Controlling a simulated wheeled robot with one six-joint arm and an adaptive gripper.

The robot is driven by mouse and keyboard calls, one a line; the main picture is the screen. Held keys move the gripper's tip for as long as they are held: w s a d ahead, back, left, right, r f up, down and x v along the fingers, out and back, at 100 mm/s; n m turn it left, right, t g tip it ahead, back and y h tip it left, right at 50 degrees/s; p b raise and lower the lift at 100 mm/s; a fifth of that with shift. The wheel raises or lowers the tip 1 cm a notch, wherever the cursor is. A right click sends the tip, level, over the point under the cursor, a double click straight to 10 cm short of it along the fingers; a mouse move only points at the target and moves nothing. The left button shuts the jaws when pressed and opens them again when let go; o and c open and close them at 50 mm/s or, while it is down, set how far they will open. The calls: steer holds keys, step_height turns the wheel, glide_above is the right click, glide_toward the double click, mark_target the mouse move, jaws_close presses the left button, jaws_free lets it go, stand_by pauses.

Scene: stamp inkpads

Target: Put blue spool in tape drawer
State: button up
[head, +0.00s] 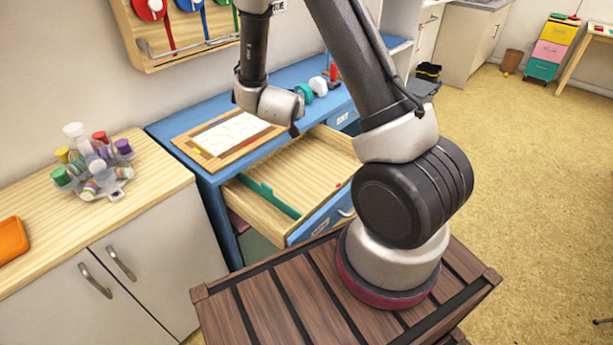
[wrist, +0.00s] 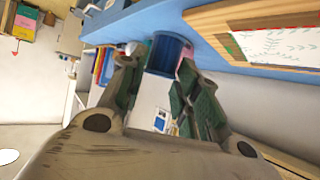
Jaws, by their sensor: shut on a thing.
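The blue spool (wrist: 170,53) shows in the wrist view between the tips of my gripper (wrist: 160,72), which is shut on it. In the head view the spool and the gripper fingers are not visible behind my wrist. A wooden drawer (head: 312,164) with a blue front stands pulled open from the blue desk (head: 182,128), below and in front of my wrist. A long green strip lies along its left side, and much of its floor is bare. I cannot read its label, so I cannot tell whether it is the tape drawer.
A framed sheet (head: 228,134) lies on the desk top beside my wrist. White and teal round items (head: 318,86) stand further back. A cabinet at left holds a rack of coloured stamps (head: 95,165) and an orange tray (head: 12,240). The yellow floor at right is mostly clear.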

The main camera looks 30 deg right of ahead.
steer(key=s+d+f+m+g+h, duration=0.2)
steer(key=s+m+h, duration=0.1)
steer(key=s, duration=0.1)
steer(key=m+g+h, duration=0.2)
steer(key=m+g, duration=0.2)
glide_above(315, 181)
step_height(315, 181, down, 11)
steer(key=shift+f, duration=2.6)
steer(key=shift+f, duration=0.1)
steer(key=o, duration=0.8)
steer(key=shift+o, duration=0.2)
